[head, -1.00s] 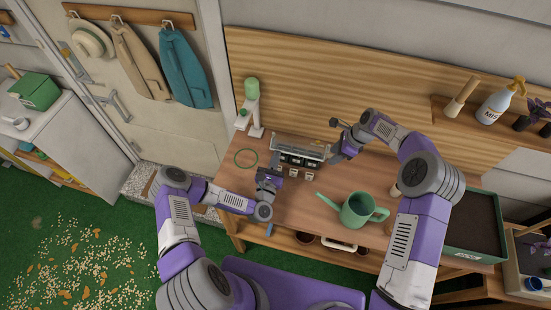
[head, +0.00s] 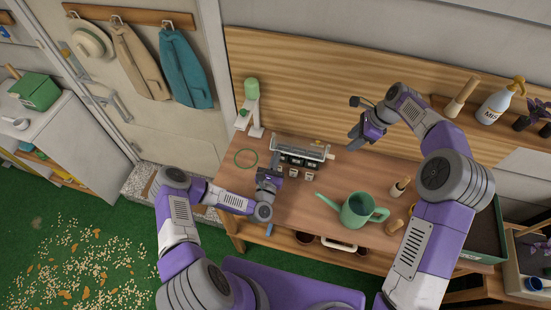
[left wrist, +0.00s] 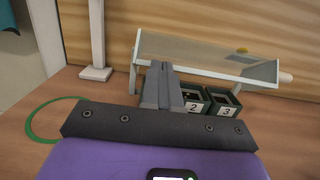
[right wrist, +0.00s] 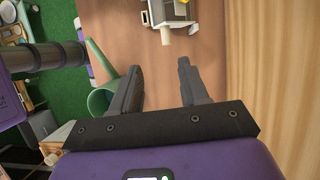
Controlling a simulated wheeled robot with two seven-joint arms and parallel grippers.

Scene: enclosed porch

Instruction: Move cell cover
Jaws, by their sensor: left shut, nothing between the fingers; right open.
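The cell cover (head: 299,146) is a clear panel in a pale frame. It stands above and behind a row of small dark cells (head: 296,162) on the bench; the left wrist view shows the cover (left wrist: 205,54) over cells numbered 2 (left wrist: 193,107) and 3 (left wrist: 226,111). My left gripper (head: 276,173) is shut and empty in front of the cells' left end. In the left wrist view its fingers (left wrist: 161,80) hide the leftmost cell. My right gripper (head: 356,133) is open and empty, raised to the right of the cover and apart from it.
A green watering can (head: 358,210) stands on the bench (head: 315,188) to the right. A green ring (head: 245,158) lies left of the cells, near a white stand with a green top (head: 252,90). Wooden-handled tools (head: 400,187) are near the can. A wooden back panel (head: 330,85) rises behind.

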